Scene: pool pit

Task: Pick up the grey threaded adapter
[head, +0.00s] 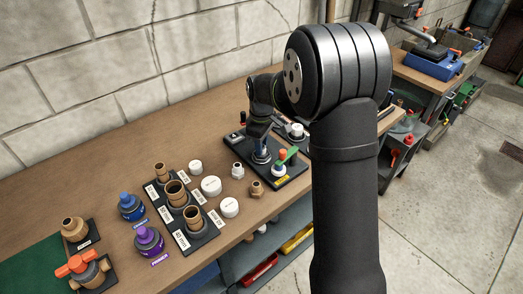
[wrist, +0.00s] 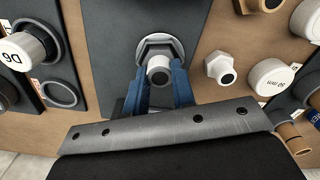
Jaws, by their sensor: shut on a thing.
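The grey threaded adapter (wrist: 159,65) is between the blue fingertips of my gripper (wrist: 159,82) in the wrist view. It has a pale round end with a dark bore, and a grey hexagonal collar (wrist: 172,41) shows behind it. My gripper is shut on it. In the head view my gripper (head: 261,148) points down over the dark board (head: 245,150), at a grey round base (head: 261,158). My fingers hide much of the adapter there. I cannot tell whether it is clear of the board.
Close by stand a white hex fitting (head: 238,170), a brown fitting (head: 257,188) and a green-handled valve (head: 287,156). White caps (head: 211,185), brown sockets on dark plates (head: 176,193), and blue (head: 131,206) and purple (head: 148,241) containers stand left. The block wall (head: 150,60) runs behind the bench.

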